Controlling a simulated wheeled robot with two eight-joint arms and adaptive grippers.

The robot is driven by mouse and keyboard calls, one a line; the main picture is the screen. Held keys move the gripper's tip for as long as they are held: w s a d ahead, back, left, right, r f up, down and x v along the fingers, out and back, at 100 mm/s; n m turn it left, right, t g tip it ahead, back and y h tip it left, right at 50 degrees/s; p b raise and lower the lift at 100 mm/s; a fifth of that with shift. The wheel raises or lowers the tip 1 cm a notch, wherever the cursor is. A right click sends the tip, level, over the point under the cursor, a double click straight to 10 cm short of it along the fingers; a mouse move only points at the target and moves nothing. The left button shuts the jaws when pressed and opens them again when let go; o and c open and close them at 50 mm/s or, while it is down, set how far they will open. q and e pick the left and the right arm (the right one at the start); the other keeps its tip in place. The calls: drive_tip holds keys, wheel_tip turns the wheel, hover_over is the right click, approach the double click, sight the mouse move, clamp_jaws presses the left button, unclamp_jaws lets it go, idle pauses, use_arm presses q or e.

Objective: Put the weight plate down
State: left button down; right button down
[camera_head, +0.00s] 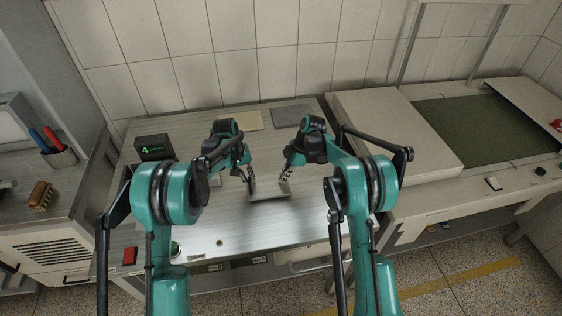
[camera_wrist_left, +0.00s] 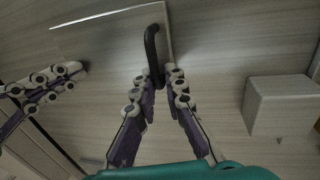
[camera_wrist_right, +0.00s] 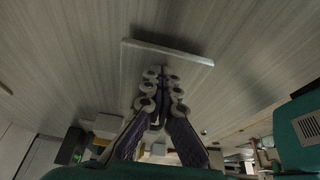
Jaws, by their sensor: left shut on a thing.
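The weight plate (camera_head: 270,193) is a flat grey slab with a dark handle, over the middle of the worktop. My left gripper (camera_head: 250,184) is at its left end. In the left wrist view, the fingers (camera_wrist_left: 156,78) are shut on the black handle (camera_wrist_left: 151,45) of the plate (camera_wrist_left: 115,32). My right gripper (camera_head: 285,173) is just behind the plate at its right end. In the right wrist view, its fingers (camera_wrist_right: 162,75) are closed together with nothing seen between them, close to the plate's edge (camera_wrist_right: 168,51). I cannot tell whether the plate touches the worktop.
The worktop (camera_head: 230,225) is clear in front of the plate. A black box with a green display (camera_head: 154,147) stands at the left. A tan sheet (camera_head: 240,120) and a grey sheet (camera_head: 290,115) lie at the back. A raised white cabinet (camera_head: 385,135) borders the right.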

use_arm(q)
drive_tip(key=shift+f+b, duration=0.5)
drive_tip(key=shift+f, duration=0.15)
use_arm(e)
drive_tip(key=shift+f, duration=0.7)
use_arm(q)
drive_tip(key=c, duration=1.8)
unclamp_jaws()
drive_tip(key=shift+c, duration=0.2)
use_arm(e)
drive_tip(key=c, duration=2.1)
unclamp_jaws()
use_arm(q)
drive_tip(key=shift+o, duration=1.3)
use_arm(e)
drive_tip(key=o, duration=0.4)
use_arm(q)
drive_tip(key=shift+r, duration=0.1)
use_arm(e)
drive_tip(key=shift+r, duration=0.1)
